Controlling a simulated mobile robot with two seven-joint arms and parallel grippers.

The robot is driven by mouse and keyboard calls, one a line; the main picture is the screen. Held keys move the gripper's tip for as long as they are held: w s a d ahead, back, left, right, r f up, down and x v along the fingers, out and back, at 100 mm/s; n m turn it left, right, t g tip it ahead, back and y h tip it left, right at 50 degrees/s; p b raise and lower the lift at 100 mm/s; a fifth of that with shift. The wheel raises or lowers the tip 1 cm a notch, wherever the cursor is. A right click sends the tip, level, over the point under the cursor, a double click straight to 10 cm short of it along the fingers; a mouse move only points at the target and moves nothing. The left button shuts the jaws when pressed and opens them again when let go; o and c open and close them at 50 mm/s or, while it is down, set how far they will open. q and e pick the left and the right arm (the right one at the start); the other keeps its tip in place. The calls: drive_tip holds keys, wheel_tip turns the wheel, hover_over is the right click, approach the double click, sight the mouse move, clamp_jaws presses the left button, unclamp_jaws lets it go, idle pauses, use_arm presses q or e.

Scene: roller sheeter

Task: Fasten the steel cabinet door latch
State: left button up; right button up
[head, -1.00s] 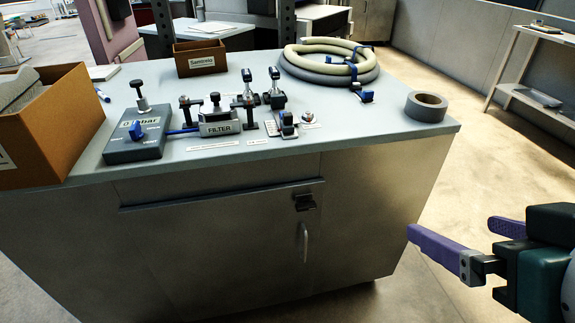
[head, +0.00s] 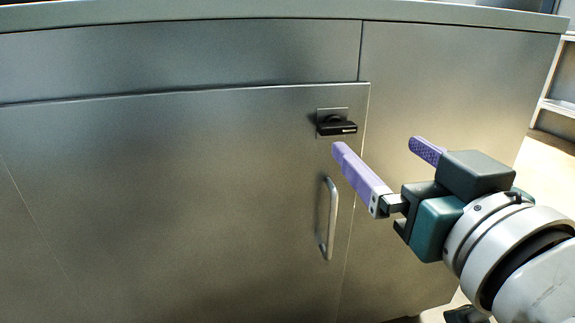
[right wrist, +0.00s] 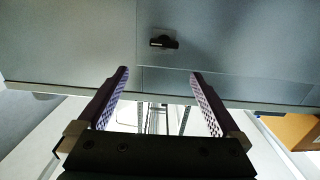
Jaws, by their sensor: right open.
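The steel cabinet door (head: 180,190) fills much of the head view and sits flush with the front, as far as I can tell. Its black latch (head: 337,127) is on a small square plate near the door's upper right corner, its bar lying roughly level. The latch also shows in the right wrist view (right wrist: 163,43), beyond the fingertips. My right gripper (head: 377,146) is open and empty, with purple fingers apart, just right of and slightly below the latch in the head view. It looks clear of the latch. My left gripper is not in view.
A vertical bar handle (head: 331,218) stands out from the door below the latch. The worktop edge (head: 230,15) runs above the cabinet front. A brown box (right wrist: 292,131) shows at the right of the right wrist view. The space before the door is otherwise clear.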

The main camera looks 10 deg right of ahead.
sight(340, 128)
use_arm(q)
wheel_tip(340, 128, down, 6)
drive_tip(key=b, duration=0.4)
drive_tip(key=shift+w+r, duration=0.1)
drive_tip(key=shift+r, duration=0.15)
use_arm(e)
drive_tip(key=w, duration=0.3)
drive_tip(key=w+f, duration=0.1)
drive_tip(key=w, duration=0.6)
drive_tip(key=shift+w+a+f, duration=0.25)
drive_tip(key=shift+w+a, duration=0.05)
drive_tip(key=shift+a, duration=0.1)
drive_tip(key=shift+c, duration=0.2)
drive_tip(key=c, duration=1.3)
drive_tip(key=shift+c, duration=0.2)
